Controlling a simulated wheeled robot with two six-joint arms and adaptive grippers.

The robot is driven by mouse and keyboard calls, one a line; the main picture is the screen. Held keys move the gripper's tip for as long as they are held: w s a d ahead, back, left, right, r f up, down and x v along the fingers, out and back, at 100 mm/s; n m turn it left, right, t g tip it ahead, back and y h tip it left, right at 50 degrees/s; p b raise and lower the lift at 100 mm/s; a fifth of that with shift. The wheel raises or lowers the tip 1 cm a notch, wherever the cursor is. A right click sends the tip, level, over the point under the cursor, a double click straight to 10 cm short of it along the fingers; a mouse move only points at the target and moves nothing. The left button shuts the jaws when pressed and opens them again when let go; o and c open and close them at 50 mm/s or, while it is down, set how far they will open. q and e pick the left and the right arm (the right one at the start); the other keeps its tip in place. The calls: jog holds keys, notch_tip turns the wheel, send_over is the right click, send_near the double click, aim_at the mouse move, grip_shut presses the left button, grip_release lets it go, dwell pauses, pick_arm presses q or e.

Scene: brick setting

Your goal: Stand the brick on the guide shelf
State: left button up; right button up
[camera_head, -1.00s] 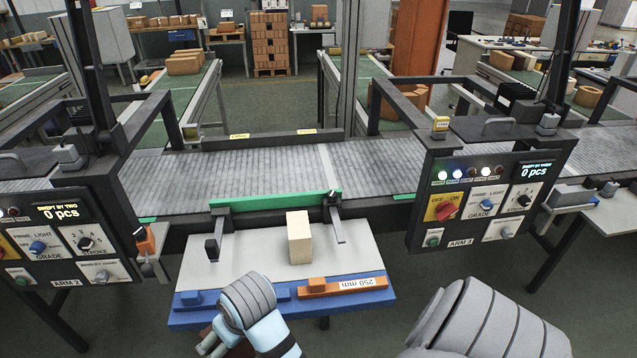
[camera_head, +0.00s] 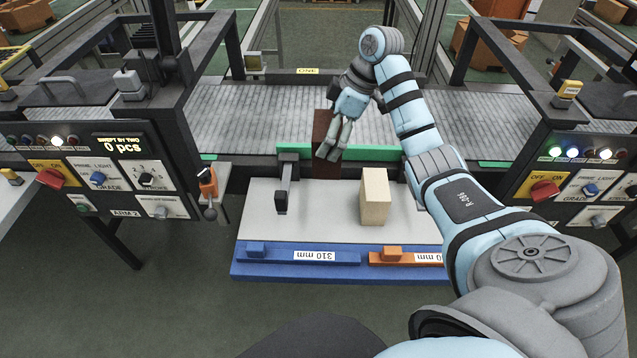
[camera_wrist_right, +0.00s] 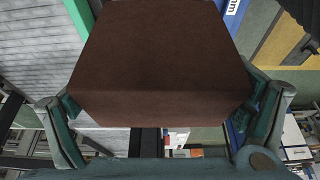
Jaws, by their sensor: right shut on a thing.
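A dark brown brick (camera_head: 322,132) is upright at the back of the guide shelf, in front of the green guide strip (camera_head: 294,152). My right gripper (camera_head: 332,150) is shut on it, coming from above and right. In the right wrist view the brown brick (camera_wrist_right: 160,60) fills the middle between the fingers of the right gripper (camera_wrist_right: 168,103). The guide shelf (camera_head: 320,215) has a pale top and a blue front edge. I cannot tell whether the brick's bottom touches it. A cream block (camera_head: 375,197) stands on the shelf, right of the brown brick. My left gripper is not in view.
A dark post (camera_head: 284,185) stands left of the brick. An orange stop (camera_head: 390,253) and a blue stop (camera_head: 256,249) sit along the front. The conveyor (camera_head: 240,115) runs behind. Control boxes (camera_head: 105,175) flank the shelf. The shelf's front left is clear.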

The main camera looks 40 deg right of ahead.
jog(key=f+b, duration=0.2)
jog(key=b, duration=0.1)
jog(key=f+b, duration=0.2)
jog(key=f, duration=0.1)
jog(key=s+f+b, duration=0.1)
jog(key=f+b, duration=0.1)
jog(key=b, duration=0.1)
jog(key=shift+d+f+b, duration=0.25)
jog(key=shift+d+b, duration=0.05)
jog(key=f+b, duration=0.1)
jog(key=f, duration=1)
jog(key=shift+w, duration=0.2)
jog(key=o, duration=1.4)
jog(key=p+v, duration=0.1)
jog(key=v, duration=1.1)
jog(key=shift+p, duration=0.4)
